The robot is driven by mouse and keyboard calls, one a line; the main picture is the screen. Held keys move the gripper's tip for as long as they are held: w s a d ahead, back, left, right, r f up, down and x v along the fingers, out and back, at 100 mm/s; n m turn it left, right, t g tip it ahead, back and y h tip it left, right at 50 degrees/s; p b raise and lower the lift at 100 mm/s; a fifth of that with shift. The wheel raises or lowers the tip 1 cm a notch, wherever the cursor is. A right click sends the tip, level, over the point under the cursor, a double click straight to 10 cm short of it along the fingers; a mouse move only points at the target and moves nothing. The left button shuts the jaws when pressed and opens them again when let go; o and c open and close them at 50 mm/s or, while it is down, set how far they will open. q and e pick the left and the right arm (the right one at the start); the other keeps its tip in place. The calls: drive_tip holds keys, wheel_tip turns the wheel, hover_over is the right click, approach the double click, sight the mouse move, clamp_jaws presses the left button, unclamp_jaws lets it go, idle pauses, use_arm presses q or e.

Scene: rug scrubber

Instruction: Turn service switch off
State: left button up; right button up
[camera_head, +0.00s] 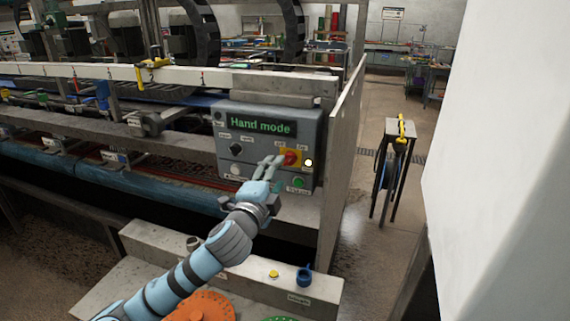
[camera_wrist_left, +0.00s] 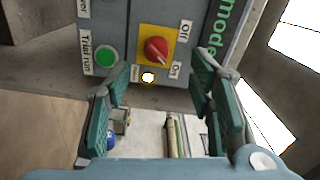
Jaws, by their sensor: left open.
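The service switch is a red knob (camera_head: 291,159) on a yellow plate with Off and On labels, mounted on a grey control box (camera_head: 225,150). In the left wrist view the red knob (camera_wrist_left: 156,49) stands ahead of the fingers, and its pale mark seems to point toward the On label (camera_wrist_left: 176,69). A small lamp (camera_head: 308,162) beside it glows white. My left gripper (camera_head: 272,165) is open and empty, just in front of the box and left of the knob. It also shows in the left wrist view (camera_wrist_left: 160,85), apart from the knob. My right gripper is out of view.
The display (camera_head: 260,126) reads "Hand mode". A green Trial run button (camera_head: 298,183), a black selector (camera_head: 236,149) and a white button (camera_head: 236,170) are close by. A metal side panel (camera_head: 343,150) stands right of the box. A step (camera_head: 310,285) lies below.

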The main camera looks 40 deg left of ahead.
sight(287, 162)
use_arm(q)
drive_tip(key=x, duration=0.7)
drive_tip(key=shift+w+d+f, duration=0.1)
drive_tip(key=shift+d+f, duration=0.15)
drive_tip(key=shift+d, duration=0.05)
drive_tip(key=shift+w, duration=0.35)
drive_tip(key=shift+s+a+r, duration=0.1)
drive_tip(key=shift+s+r, duration=0.05)
drive_tip(key=shift+s, duration=0.25)
drive_tip(key=c, duration=0.3)
clamp_jaws()
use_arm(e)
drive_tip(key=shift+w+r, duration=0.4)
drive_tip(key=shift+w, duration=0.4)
